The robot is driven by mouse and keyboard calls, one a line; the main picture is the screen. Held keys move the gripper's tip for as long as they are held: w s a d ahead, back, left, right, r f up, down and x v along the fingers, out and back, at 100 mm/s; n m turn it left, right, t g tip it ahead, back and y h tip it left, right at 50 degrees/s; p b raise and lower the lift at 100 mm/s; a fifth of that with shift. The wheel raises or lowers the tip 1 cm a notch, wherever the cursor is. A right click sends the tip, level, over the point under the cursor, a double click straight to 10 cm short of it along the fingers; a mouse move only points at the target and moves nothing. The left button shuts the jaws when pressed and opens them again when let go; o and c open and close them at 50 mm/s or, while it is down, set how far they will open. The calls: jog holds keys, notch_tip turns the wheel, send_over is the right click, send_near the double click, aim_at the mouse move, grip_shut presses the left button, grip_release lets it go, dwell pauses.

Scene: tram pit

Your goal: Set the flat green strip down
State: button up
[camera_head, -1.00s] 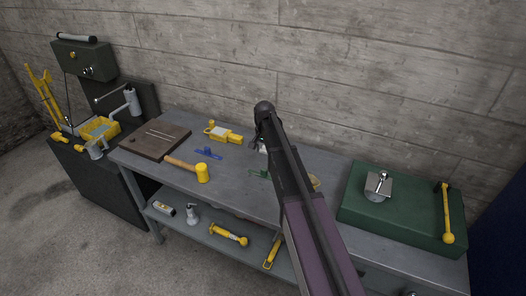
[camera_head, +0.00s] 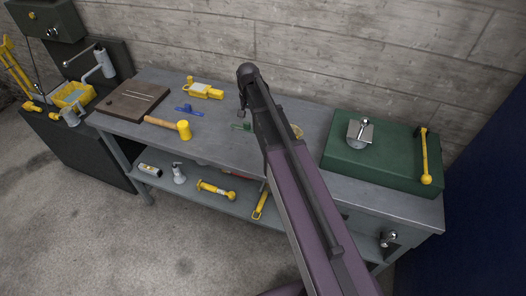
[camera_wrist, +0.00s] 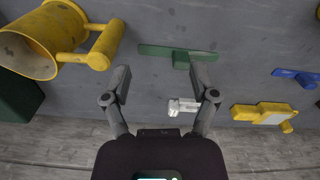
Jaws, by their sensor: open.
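The flat green strip (camera_wrist: 152,50) lies on the grey workbench in the wrist view, with a small green block on it. In the head view a small part of it (camera_head: 240,127) shows just left of my arm. My gripper (camera_wrist: 159,72) is open and its fingers are empty. In the head view my gripper (camera_head: 242,112) is small, dark and partly hidden by my arm.
A small pale metal piece (camera_wrist: 185,106) lies near the right finger. A yellow mug (camera_wrist: 32,46) stands at the left in the wrist view. A blue strip (camera_head: 188,110), a yellow tool (camera_head: 205,91), a mallet (camera_head: 170,127) and a green case (camera_head: 385,155) are on the bench (camera_head: 225,155).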

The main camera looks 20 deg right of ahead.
jog(key=s+n, duration=0.5)
jog(key=s, duration=1.6)
